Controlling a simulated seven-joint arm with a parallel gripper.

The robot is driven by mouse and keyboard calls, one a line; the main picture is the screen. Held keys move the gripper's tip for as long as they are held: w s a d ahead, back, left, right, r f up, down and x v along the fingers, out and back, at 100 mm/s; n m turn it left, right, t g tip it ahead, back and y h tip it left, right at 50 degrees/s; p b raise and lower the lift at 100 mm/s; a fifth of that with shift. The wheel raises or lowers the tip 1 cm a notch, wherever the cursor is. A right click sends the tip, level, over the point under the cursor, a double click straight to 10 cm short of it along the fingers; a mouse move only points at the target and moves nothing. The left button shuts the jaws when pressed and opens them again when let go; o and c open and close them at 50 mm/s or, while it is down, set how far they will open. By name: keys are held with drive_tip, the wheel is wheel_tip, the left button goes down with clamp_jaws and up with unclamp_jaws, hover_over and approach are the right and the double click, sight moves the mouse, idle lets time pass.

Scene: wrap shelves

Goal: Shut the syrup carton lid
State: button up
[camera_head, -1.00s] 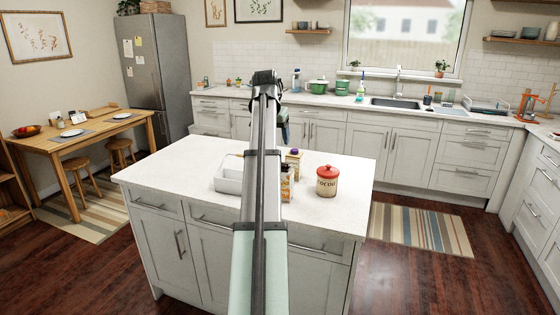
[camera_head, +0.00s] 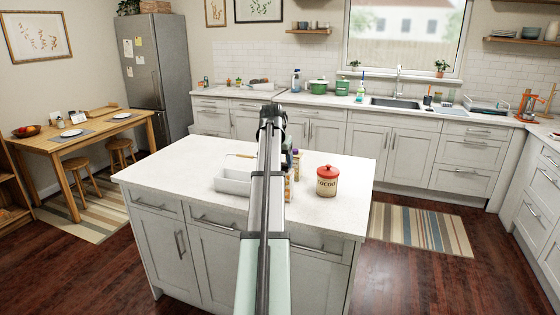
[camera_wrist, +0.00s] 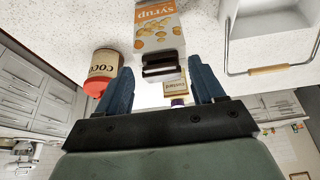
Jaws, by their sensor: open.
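The syrup carton (camera_wrist: 157,22) is white and orange, with its label upside down in the wrist view. Dark strips (camera_wrist: 162,65) show at its end nearest my gripper; I cannot tell from them how far the lid stands open. My gripper (camera_wrist: 164,80) is open, with its two blue fingers apart and that end of the carton in view between them. I cannot tell whether they touch. In the head view my arm hides most of the carton, leaving a thin orange strip (camera_head: 288,188) on the island.
A red-lidded cocoa tin (camera_head: 327,181) stands right of the carton. A white tray with a wooden handle (camera_head: 233,185) is on its left. A small box with a purple cap (camera_wrist: 178,102) is close by. The island's right front and left end are clear.

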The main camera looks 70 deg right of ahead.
drive_tip(key=c, duration=1.1)
drive_tip(key=shift+o, duration=0.2)
drive_tip(key=shift+a+f+h, duration=0.3)
drive_tip(key=shift+f+h, duration=0.25)
drive_tip(key=shift+h, duration=0.45)
drive_tip(key=shift+a+f+h, duration=0.3)
drive_tip(key=shift+f+h, duration=0.25)
drive_tip(key=shift+h, duration=0.45)
drive_tip(key=o, duration=1.1)
drive_tip(key=shift+c, duration=0.2)
drive_tip(key=v, duration=1.3)
drive_tip(key=shift+a+r, duration=0.25)
drive_tip(key=shift+r, duration=0.05)
